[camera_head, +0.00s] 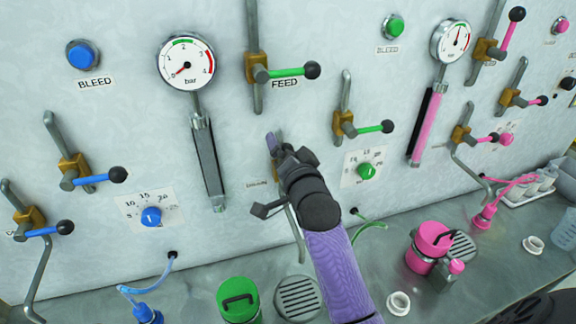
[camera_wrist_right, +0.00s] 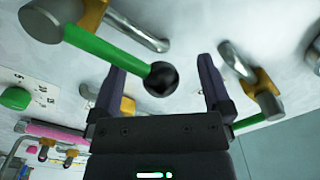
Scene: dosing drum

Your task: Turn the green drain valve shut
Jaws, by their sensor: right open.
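In the head view my right gripper (camera_head: 276,146) is at the wall panel, over the drain valve above a small, hard-to-read label (camera_head: 256,184). The arm and gripper hide most of that valve; a grey pipe shows below. In the right wrist view the right gripper (camera_wrist_right: 165,85) is open. A green lever (camera_wrist_right: 105,47), which I take to be the drain valve's, reaches from a silver pivot to a black knob (camera_wrist_right: 162,78) between the two fingers. The fingers stand apart on either side, and I see no contact. My left gripper is not in view.
The green FEED valve (camera_head: 258,72) is above, and another green-handled valve (camera_head: 345,124) is to the right. A green dial (camera_head: 366,171), pressure gauge (camera_head: 187,64) and dark sight tube (camera_head: 207,162) are close by. A green canister (camera_head: 238,296) and pink canister (camera_head: 430,250) stand on the metal counter.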

